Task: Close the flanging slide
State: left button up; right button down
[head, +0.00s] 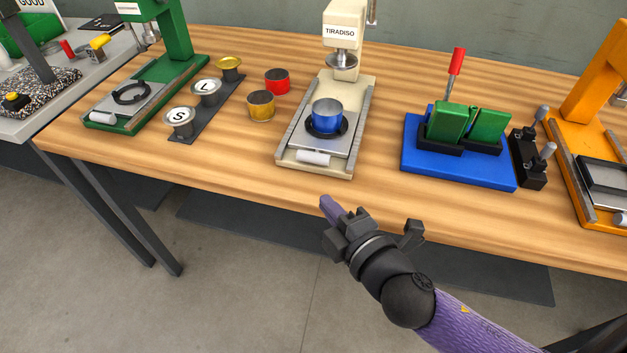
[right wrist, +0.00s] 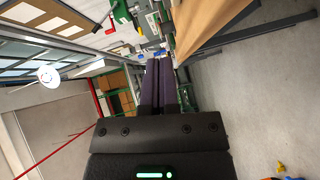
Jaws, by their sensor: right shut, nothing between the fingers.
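The cream press labelled TIRADISO (head: 341,31) stands at the middle of the bench. Its grey slide plate (head: 303,136) lies between two rails, forward of the press head, with a white handle (head: 313,158) at its front end. A blue cup (head: 327,113) stands upright in a black ring on this plate. I cannot tell from the label whether this is the flanging slide. My right gripper (head: 326,204) is shut and empty, in front of the bench edge below the handle, apart from it. Its purple fingers lie together in the right wrist view (right wrist: 161,75). My left gripper is out of view.
A green press (head: 177,35) with its own slide stands at left, beside stamps marked S and L (head: 206,90). Red (head: 277,79) and yellow (head: 261,106) tins stand near the cream press. A blue fixture (head: 418,171) with green blocks and an orange press (head: 590,95) stand at right.

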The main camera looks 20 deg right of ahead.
aim_at(329, 159)
jog(key=w, duration=0.3)
jog(key=w+f+b, duration=0.1)
jog(key=w, duration=0.2)
jog(key=w+b, duration=0.1)
jog(key=w, duration=0.2)
jog(key=shift+d+f, duration=0.3)
jog(key=shift+f, duration=0.1)
jog(key=shift+w+d, duration=0.2)
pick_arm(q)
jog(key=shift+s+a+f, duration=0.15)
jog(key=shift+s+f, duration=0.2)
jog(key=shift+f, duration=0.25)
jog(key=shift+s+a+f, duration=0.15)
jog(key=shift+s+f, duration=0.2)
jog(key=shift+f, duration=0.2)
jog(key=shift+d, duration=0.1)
pick_arm(e)
jog(key=w+d, duration=0.1)
jog(key=w, duration=0.1)
jog(key=w+d, duration=0.1)
jog(key=shift+w+d, duration=0.3)
jog(key=shift+w, duration=0.1)
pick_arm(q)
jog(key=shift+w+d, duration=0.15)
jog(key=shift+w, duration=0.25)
